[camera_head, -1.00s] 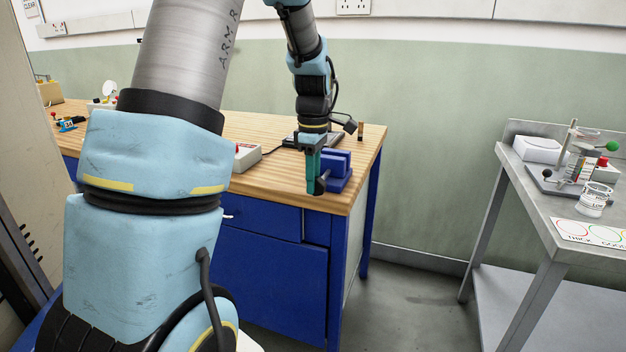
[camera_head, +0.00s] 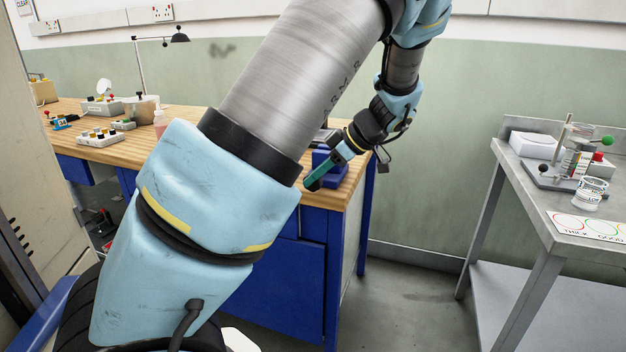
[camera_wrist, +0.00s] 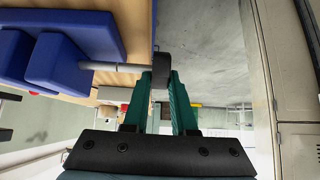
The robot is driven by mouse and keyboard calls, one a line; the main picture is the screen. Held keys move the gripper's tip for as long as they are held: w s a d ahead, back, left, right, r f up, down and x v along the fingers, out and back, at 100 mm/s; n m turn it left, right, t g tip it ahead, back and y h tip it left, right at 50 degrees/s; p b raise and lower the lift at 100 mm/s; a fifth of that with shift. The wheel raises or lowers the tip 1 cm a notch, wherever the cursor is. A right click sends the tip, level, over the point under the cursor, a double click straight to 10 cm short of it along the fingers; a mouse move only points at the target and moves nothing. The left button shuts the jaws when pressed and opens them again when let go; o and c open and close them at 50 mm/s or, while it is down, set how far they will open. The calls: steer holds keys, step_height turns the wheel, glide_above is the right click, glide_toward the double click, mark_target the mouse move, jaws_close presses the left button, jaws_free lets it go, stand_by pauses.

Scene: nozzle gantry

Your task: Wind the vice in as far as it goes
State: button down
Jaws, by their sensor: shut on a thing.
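The blue vice (camera_head: 333,168) stands at the front right corner of the wooden bench, partly hidden behind my arm and gripper. In the wrist view its two blue jaw blocks (camera_wrist: 55,62) are at the upper left, with a narrow gap between them. A grey screw shaft (camera_wrist: 118,67) runs from the nearer block to a dark handle piece (camera_wrist: 160,72). My gripper (camera_head: 312,183) has green fingers and slants down to the left in front of the vice. In the wrist view its fingers (camera_wrist: 161,82) are shut on the dark handle piece.
The wooden bench (camera_head: 95,146) carries several button boxes (camera_head: 98,138) and a pot at the left. A grey metal table (camera_head: 545,195) with a small stand and a white box is at the right. The floor between the two is clear.

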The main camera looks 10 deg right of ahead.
steer(key=y, duration=0.1)
steer(key=t+y+b, duration=0.2)
steer(key=shift+s+d+f, duration=0.15)
steer(key=shift+d+f, duration=0.2)
steer(key=shift+f, duration=0.05)
steer(key=y+b, duration=0.1)
steer(key=t+y+b, duration=0.1)
steer(key=y+b, duration=0.1)
steer(key=shift+s+d+f+t+y, duration=0.1)
steer(key=shift+d+f+t+y, duration=0.1)
steer(key=shift+f+t+y, duration=0.1)
steer(key=t+y+b, duration=0.1)
steer(key=y+b, duration=0.2)
steer(key=shift+s+d+f+t+b, duration=0.1)
steer(key=shift+f+t+b, duration=0.1)
steer(key=shift+t+b, duration=0.15)
steer(key=shift+t+y+b, duration=0.45)
steer(key=shift+y+b, duration=0.1)
steer(key=shift+y, duration=0.25)
steer(key=c, duration=0.7)
jaws_free()
